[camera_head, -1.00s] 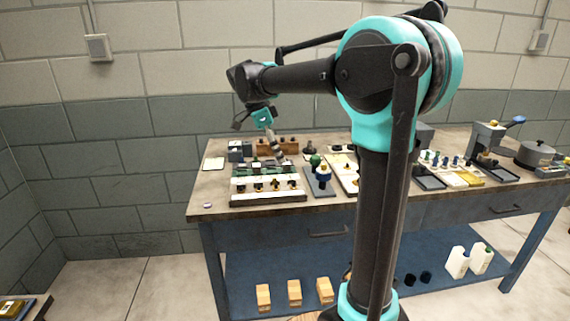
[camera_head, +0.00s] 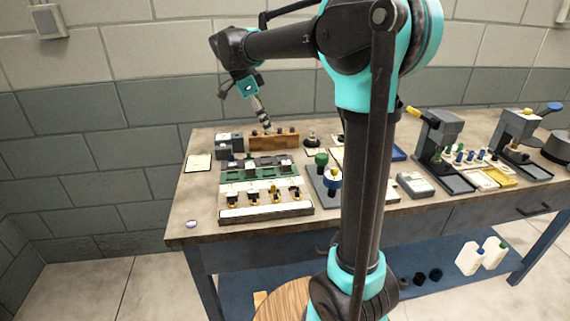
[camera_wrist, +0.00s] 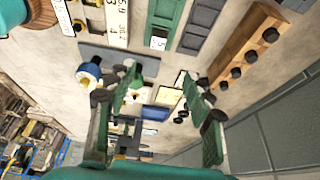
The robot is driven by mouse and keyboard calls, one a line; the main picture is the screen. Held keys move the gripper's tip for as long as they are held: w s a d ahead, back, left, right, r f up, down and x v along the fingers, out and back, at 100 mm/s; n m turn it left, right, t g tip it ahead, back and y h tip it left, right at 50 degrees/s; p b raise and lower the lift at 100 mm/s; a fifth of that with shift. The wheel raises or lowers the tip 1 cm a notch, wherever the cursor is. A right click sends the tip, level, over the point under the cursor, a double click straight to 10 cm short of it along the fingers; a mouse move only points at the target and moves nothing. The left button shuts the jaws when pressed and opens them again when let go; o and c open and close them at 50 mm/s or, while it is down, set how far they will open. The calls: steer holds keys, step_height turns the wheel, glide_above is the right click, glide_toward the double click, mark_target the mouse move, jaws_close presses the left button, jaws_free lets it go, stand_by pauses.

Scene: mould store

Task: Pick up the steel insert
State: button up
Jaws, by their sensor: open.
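I cannot pick out the steel insert for certain; small metal-grey blocks sit in the green tray (camera_head: 262,174) on the workbench, one of them (camera_head: 286,165) near its right end. The green tray also shows at the top of the wrist view (camera_wrist: 163,22), with a pale-topped block (camera_wrist: 158,42) at its end. My gripper (camera_head: 265,126) hangs above the back part of the bench, near the wooden block with dark knobs. In the wrist view my gripper (camera_wrist: 161,94) has its two green-padded fingers wide apart, with nothing held between them.
The wooden block (camera_head: 288,142) stands behind the green tray, with dark grey boxes (camera_head: 229,144) at left. A white rack (camera_head: 266,210) lies in front. A stand with a blue-white round part (camera_head: 333,186) is at right. A grey press (camera_head: 440,135) stands farther right.

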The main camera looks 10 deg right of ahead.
glide_above(286, 162)
steer(key=a, duration=0.2)
steer(key=f, duration=0.9)
steer(key=shift+w+a+f, duration=0.15)
steer(key=shift+a+f, duration=0.05)
steer(key=shift+f, duration=0.15)
steer(key=shift+s+x, duration=0.2)
steer(key=shift+x, duration=2.65)
steer(key=shift+a, duration=0.1)
jaws_close()
